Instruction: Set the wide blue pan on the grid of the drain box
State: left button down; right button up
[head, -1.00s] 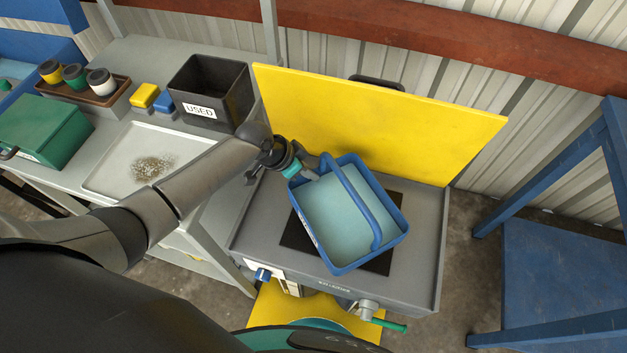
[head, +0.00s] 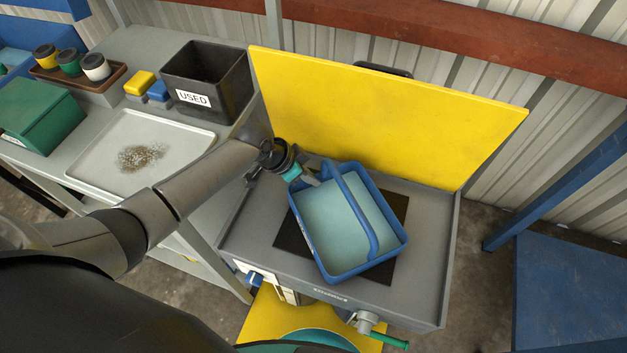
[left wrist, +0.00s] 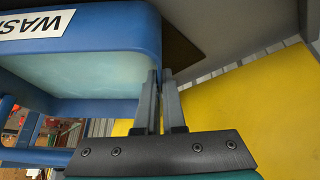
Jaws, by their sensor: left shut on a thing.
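The wide blue pan (head: 332,271) has a pale blue inside, an arched handle and a label on its left side. It is over the grey drain box (head: 425,262). The box's dark grid (head: 397,206) shows at the pan's left and right edges; the pan hides the rest. I cannot tell whether the pan touches the grid. My left gripper (head: 314,179) is shut on the pan's rim at its back left corner. In the left wrist view the fingers (left wrist: 162,100) close on the pan's wall (left wrist: 95,20). My right gripper is not in view.
The box's raised yellow lid (head: 390,120) stands behind the pan. A black bin marked USED (head: 205,85) and a pale tray (head: 105,165) are on the bench at left. A green-handled tap (head: 388,340) sticks out in front. A blue frame (head: 570,290) stands at right.

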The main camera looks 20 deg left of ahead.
pick_arm(q)
jog(key=shift+r, duration=0.15)
jog(key=c, duration=1.5)
grip_release()
jog(key=shift+a+f, duration=0.1)
jog(key=shift+f, duration=0.1)
jog(key=o, duration=0.5)
jog(key=p+v, duration=0.4)
jog(key=v, duration=0.8)
jog(key=shift+r, duration=0.1)
